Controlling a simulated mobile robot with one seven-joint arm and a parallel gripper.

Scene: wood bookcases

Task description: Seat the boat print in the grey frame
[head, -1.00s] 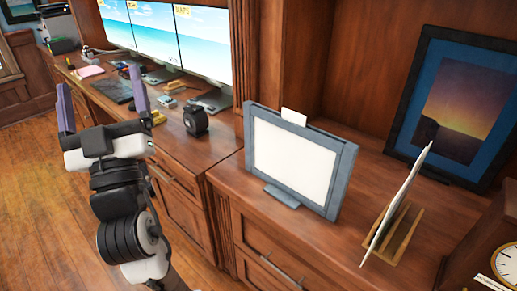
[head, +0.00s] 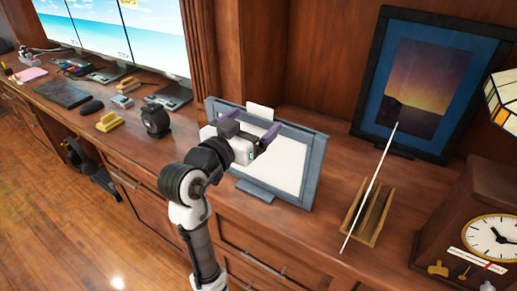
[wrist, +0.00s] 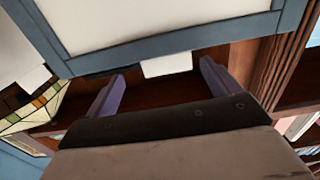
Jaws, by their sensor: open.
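The grey frame (head: 316,160) stands upright on the cabinet top, with a blank white panel (head: 285,169) inside it. A white tab (head: 260,111) sticks up from its top edge. My gripper (head: 257,117) is open and empty in front of the frame's upper part, hiding some of it. In the wrist view, the tab (wrist: 167,66) appears between my two purple fingers (wrist: 162,71), not gripped; the gap in depth is unclear. A thin card (head: 369,190), seen edge-on, leans in a wooden rack (head: 374,215) to the right. Its face is hidden, so I cannot tell whether it is the boat print.
A dark-framed sunset picture (head: 428,85) leans at the back. A clock (head: 480,225) and a stained-glass lamp (head: 503,97) stand at the right. A tape measure (head: 156,120) and desk items lie left. Bare cabinet top separates the frame and rack.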

